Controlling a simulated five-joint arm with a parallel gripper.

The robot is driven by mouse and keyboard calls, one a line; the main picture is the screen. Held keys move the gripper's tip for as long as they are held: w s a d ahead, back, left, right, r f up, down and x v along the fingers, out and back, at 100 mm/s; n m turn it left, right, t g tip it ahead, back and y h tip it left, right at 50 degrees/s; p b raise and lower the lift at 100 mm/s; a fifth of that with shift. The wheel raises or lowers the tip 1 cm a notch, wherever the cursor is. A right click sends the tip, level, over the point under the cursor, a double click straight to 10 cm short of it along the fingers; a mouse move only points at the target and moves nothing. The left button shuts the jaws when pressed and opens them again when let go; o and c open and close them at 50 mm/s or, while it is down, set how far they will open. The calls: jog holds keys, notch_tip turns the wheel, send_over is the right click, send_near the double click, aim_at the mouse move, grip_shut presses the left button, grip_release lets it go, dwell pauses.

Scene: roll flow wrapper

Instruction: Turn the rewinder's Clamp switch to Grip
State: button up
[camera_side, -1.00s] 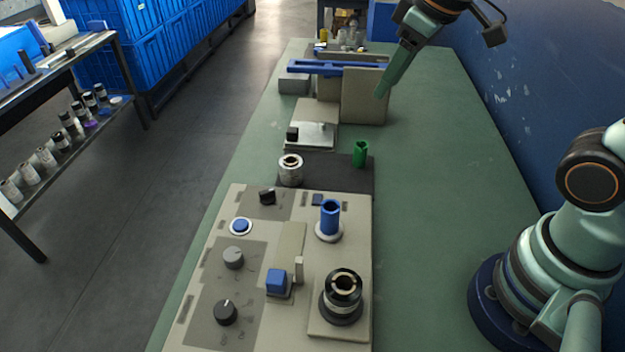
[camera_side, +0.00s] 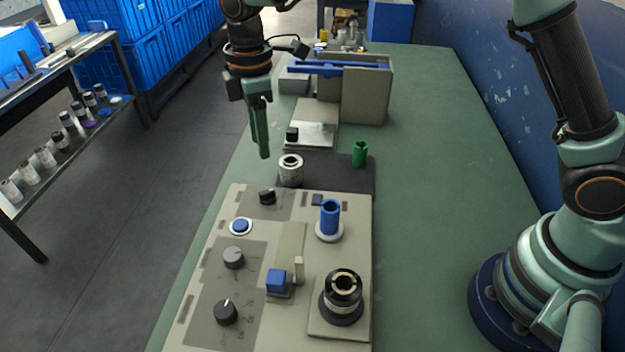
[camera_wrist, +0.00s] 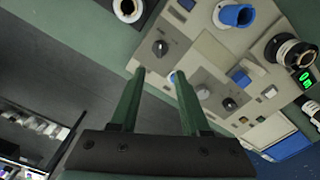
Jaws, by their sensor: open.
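The rewinder panel (camera_side: 255,218) is a beige plate at the front of the bench. A small black switch knob (camera_side: 267,196) sits at its far left end on a darker patch, and it also shows in the wrist view (camera_wrist: 160,47). A grey knob (camera_side: 233,257) and a larger black knob (camera_side: 226,312) sit nearer the front. I cannot read which one is labelled Clamp. My gripper (camera_side: 264,156) points down, open and empty, above and beyond the small black knob. In the wrist view its fingertips (camera_wrist: 160,73) are apart, just short of that knob.
A blue button (camera_side: 240,226), a blue post (camera_side: 330,217), a blue block (camera_side: 277,281) and a black-and-silver chuck (camera_side: 343,293) stand on the panel. A metal ring (camera_side: 291,170) and green cup (camera_side: 360,154) stand behind it.

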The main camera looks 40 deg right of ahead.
aim_at(267, 191)
notch_tip(267, 191, down, 12)
jog(key=shift+f, duration=0.1)
dwell(0.4)
grip_shut()
